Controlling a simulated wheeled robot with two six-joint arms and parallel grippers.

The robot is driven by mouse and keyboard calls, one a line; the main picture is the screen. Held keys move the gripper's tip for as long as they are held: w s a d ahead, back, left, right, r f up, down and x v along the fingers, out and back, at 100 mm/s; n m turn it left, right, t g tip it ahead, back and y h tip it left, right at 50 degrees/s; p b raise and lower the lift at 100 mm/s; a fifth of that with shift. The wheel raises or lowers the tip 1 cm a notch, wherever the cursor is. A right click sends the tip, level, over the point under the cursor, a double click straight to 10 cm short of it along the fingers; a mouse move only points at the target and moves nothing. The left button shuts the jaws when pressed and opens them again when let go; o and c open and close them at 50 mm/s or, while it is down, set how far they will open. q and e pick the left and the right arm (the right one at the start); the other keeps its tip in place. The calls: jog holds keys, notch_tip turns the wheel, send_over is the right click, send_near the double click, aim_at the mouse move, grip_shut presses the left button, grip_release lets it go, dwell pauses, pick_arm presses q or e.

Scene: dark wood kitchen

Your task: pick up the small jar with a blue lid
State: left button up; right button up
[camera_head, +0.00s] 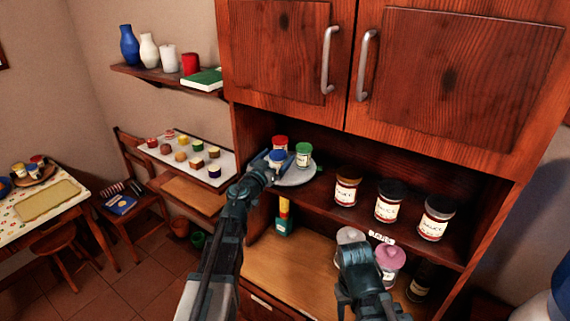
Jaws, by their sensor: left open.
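The small jar with a blue lid (277,155) stands at the front left of a round grey plate (307,179) on the cupboard's upper shelf. A red-lidded jar (280,142) is behind it and a green-lidded jar (303,155) is to its right. My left gripper (268,161) is open at the blue-lidded jar and hides its lower part. I cannot tell whether the fingers touch it. My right gripper (352,248) is low at the front, by the lower counter, and its fingers do not show clearly.
Several dark sauce jars (388,201) line the shelf to the right. A pink-lidded jar (390,258) and a grey-lidded jar (350,236) stand below, near my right arm. The cupboard doors (452,70) are above. A tray of small items (222,172) is at the left.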

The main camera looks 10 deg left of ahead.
pick_arm(q)
jog(key=shift+w+d, duration=0.3)
jog(key=shift+w, duration=0.55)
jog(key=shift+s+a+r, duration=0.1)
jog(key=shift+s+a, duration=0.1)
jog(key=shift+a, duration=0.05)
jog(key=shift+c, duration=1.3)
jog(key=shift+d, duration=0.15)
jog(key=c, duration=0.5)
grip_shut()
